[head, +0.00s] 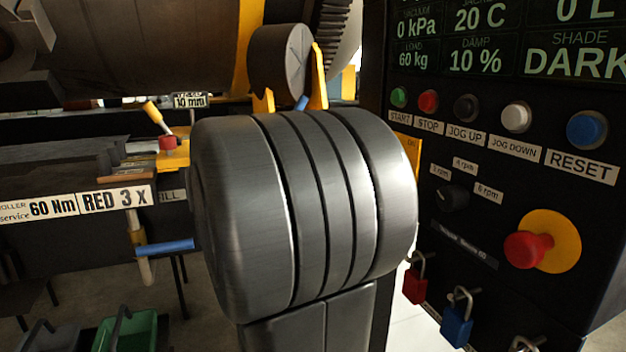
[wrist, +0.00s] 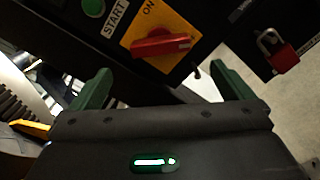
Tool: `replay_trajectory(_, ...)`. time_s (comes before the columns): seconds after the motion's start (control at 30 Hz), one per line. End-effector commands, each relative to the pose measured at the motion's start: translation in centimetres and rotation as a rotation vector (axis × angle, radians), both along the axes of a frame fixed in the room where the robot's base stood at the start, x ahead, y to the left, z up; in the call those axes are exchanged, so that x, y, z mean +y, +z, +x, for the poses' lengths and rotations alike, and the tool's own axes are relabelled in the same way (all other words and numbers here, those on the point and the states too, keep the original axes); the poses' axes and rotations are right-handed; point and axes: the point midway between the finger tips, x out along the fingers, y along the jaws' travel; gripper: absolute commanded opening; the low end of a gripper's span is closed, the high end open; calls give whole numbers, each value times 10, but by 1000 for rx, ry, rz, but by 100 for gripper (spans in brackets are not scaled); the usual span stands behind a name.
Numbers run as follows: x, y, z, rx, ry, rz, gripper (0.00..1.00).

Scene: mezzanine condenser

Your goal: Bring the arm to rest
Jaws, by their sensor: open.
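My gripper (wrist: 160,68) shows in the wrist view with its two green fingers wide apart and nothing between them. Beyond the fingers is a dark panel with a red rotary handle (wrist: 160,45) on a yellow plate marked ON. I cannot tell the exact distance between fingers and panel, but no contact shows. In the head view, my own grey arm (head: 300,215) fills the middle and hides what lies behind it. My gripper cannot be made out there.
The control panel stands close on the right, with a reset button (head: 587,130), a red emergency knob (head: 527,249) and hanging padlocks, including a blue one (head: 457,325). A large drum (head: 150,50) is at upper left. A green bin (head: 128,332) sits low at left.

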Motion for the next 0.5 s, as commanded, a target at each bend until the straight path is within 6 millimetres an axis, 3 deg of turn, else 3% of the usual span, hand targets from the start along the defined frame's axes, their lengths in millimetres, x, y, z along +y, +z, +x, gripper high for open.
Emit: replay_trajectory(0.5, -69, 1, 24, 1, -4, -1, 100)
